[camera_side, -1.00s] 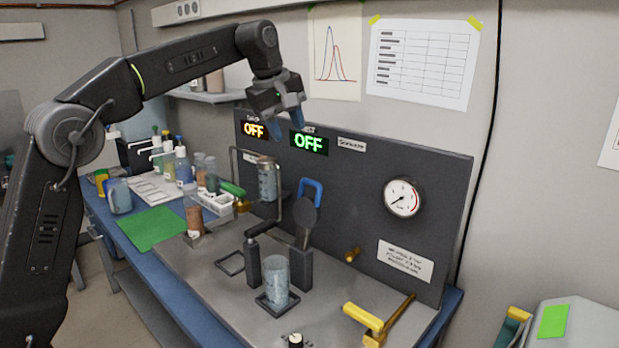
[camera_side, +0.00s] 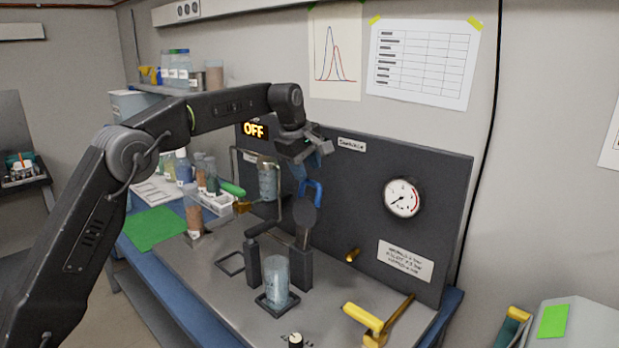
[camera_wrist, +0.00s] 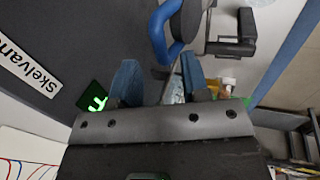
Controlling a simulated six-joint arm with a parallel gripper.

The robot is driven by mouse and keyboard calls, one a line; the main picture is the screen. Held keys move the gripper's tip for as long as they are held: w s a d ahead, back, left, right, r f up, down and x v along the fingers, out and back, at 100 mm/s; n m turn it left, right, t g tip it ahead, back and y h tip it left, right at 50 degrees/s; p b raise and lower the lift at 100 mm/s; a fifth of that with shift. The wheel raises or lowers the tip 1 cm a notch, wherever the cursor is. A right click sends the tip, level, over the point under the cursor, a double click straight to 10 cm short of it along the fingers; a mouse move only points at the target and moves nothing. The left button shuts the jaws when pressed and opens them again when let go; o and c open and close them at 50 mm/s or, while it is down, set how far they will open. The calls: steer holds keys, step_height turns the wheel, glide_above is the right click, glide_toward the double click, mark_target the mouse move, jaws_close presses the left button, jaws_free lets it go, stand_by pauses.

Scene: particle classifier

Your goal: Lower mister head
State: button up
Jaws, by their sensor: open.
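The mister head, as I take it, is a dark rounded piece (camera_side: 304,214) with a blue loop handle (camera_side: 316,192), on a dark post in front of the panel. A clear cylinder of bluish contents (camera_side: 277,278) stands on a square holder in front of it. My gripper (camera_side: 311,172) is open and just above the blue handle, partly overlapping it in the side view. In the wrist view the blue handle (camera_wrist: 158,35) lies ahead of my open blue fingertips (camera_wrist: 157,72), roughly in line with the gap. Nothing is held.
The dark panel (camera_side: 440,190) with a gauge (camera_side: 402,198) stands close behind. A yellow-handled lever (camera_side: 365,318) is front right. Bottles and a green mat (camera_side: 155,228) are at left.

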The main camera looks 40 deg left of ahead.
mark_target(311, 181)
steer(key=shift+x, duration=1.65)
jaws_close()
